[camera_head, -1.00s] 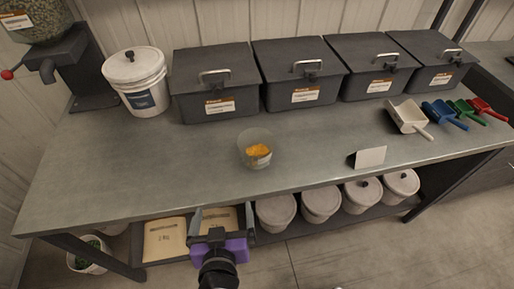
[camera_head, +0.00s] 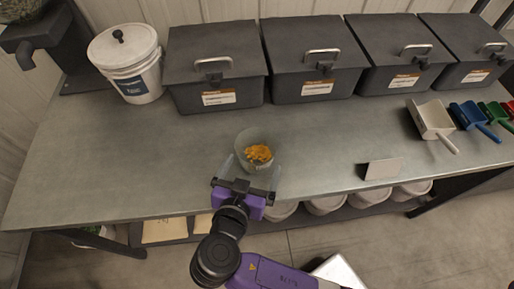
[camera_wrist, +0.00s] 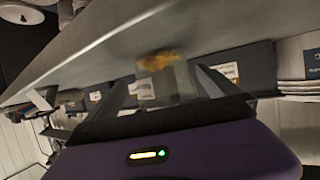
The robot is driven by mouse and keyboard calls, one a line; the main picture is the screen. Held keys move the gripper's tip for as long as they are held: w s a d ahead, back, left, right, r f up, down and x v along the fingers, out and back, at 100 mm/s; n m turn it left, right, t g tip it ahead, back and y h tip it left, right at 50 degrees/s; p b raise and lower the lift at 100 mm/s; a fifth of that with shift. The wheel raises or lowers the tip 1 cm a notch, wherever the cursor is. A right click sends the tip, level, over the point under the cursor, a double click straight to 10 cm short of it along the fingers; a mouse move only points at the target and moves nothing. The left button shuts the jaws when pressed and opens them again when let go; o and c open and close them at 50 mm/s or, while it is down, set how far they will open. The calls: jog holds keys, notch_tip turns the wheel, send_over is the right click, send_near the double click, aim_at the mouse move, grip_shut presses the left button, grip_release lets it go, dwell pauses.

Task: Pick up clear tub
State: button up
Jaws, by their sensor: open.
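The clear tub (camera_head: 247,138) stands upright on the grey workbench, with orange-yellow contents at its bottom.
Several dark lidded bins (camera_head: 213,66) line the back of the bench (camera_head: 90,165). A white bucket (camera_head: 128,66) stands at back left. A small white card (camera_head: 383,169) stands right of the tub, and scoops (camera_head: 433,119) lie farther right. The bench left of the tub is clear.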

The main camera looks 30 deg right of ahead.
aim_at(260, 144)
jog(key=x, duration=0.2)
jog(key=p+x, duration=0.1)
jog(key=x, duration=0.1)
jog(key=shift+w+d+r+p, duration=0.15)
jog(key=shift+w+r+p, duration=0.15)
jog(key=shift+w, duration=0.05)
jog(key=shift+w+d+f, duration=0.3)
jog(key=shift+w+d, duration=0.05)
jog(key=c, duration=1.2)
jog(key=shift+o, duration=0.2)
